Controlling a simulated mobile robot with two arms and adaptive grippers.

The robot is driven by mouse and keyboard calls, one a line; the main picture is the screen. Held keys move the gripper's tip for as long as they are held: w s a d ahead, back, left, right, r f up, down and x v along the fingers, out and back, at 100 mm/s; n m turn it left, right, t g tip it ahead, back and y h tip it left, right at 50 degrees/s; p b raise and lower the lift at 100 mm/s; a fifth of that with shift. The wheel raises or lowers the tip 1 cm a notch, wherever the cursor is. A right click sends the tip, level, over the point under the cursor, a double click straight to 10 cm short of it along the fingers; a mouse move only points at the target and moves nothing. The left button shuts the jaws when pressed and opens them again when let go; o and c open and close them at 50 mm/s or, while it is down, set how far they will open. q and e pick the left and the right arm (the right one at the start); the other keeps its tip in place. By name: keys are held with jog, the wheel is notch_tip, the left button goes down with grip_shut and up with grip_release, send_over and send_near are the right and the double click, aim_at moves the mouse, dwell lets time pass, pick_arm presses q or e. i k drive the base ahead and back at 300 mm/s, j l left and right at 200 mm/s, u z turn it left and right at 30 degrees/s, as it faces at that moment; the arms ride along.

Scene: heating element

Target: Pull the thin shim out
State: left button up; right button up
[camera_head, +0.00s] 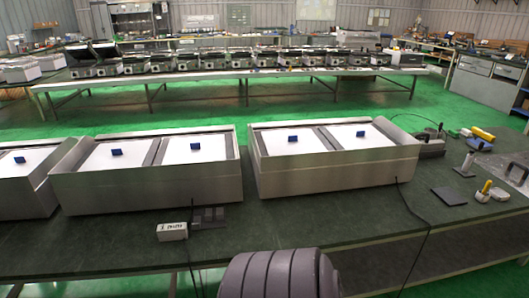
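Several open metal heating units with white panels stand on the dark green table (330,224). The right one (330,172) has one blue tab (293,139) on its left panel and another (360,134) on its right panel. The middle unit (150,189) also has two blue tabs (117,152). Small flat dark pieces (209,217) lie in front of it beside a small white labelled box (172,231). A dark flat plate (449,195) lies at the right. I cannot tell which piece is the thin shim. Neither gripper is in view.
Black cables hang over the table's front edge. A yellow-handled tool (485,191), a yellow block (482,134) and a metal plate (505,170) lie at the right. The front middle of the table is mostly clear. A rear bench (230,75) holds several devices.

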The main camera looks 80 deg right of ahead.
aim_at(220, 210)
jog(key=z, duration=2.2)
jog(key=i+j+z, duration=0.3)
jog(key=i, duration=0.15)
jog(key=i+j+z, duration=0.25)
jog(key=i+j, duration=0.05)
jog(key=i, duration=0.15)
